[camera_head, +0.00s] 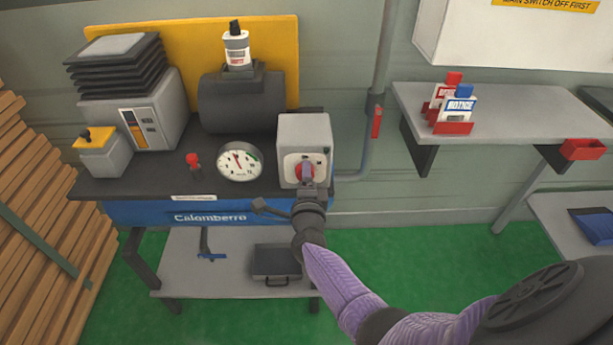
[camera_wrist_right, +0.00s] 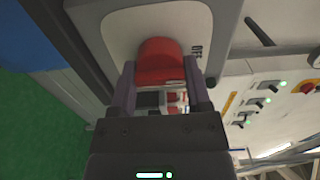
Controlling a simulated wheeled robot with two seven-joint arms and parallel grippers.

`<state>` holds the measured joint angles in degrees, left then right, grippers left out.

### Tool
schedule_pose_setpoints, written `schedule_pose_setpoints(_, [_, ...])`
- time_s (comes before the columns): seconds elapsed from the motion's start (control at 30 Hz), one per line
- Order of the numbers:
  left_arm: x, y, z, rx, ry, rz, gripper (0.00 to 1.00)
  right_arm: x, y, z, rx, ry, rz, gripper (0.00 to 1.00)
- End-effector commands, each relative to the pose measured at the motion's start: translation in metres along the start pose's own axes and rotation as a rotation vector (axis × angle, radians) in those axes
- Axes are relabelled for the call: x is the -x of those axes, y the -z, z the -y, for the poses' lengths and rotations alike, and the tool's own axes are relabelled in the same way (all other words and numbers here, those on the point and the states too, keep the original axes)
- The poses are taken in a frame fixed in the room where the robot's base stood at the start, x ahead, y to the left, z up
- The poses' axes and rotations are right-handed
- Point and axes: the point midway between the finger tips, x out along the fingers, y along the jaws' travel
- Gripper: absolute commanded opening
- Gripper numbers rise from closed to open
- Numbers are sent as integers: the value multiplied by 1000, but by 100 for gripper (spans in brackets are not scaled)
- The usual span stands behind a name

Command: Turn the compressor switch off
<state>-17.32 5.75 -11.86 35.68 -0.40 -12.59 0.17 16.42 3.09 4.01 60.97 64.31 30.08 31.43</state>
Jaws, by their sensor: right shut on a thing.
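The compressor switch is a grey box (camera_head: 303,135) at the right end of the compressor bench, with a red knob (camera_head: 297,170) on its front plate. My right gripper (camera_head: 308,178) is at the front of the box, shut on the red knob. In the right wrist view the red knob (camera_wrist_right: 160,62) sits between the two fingers of my right gripper (camera_wrist_right: 160,80). An "OFF" label (camera_wrist_right: 196,52) shows on the plate just right of the knob. The fingers hide part of the knob, and I cannot tell its exact turn position. My left gripper is out of view.
A pressure gauge (camera_head: 240,161) and a small red-topped valve (camera_head: 194,161) stand left of the switch box. A black tank (camera_head: 240,105) stands behind. A wall shelf (camera_head: 530,115) with bottles is to the right. Green floor (camera_head: 420,240) is clear beneath it.

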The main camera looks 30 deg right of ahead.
Motion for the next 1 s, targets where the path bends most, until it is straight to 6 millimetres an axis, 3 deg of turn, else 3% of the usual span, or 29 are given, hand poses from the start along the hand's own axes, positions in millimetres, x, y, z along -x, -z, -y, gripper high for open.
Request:
schedule_pose_setpoints(0.5, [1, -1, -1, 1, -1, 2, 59, 0, 0, -1, 19, -3, 1, 3])
schedule_pose_setpoints(0.53, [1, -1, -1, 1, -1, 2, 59, 0, 0, -1, 19, -3, 1, 66])
schedule_pose_setpoints(0.67, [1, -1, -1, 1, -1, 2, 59, 0, 0, -1, 18, -2, 1, 94])
schedule_pose_setpoints(0.7, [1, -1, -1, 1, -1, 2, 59, 0, 0, -1, 18, -2, 0, 97])
schedule_pose_setpoints(1.0, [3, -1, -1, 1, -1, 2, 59, 4, 0, 0, 17, -2, 1, 97])
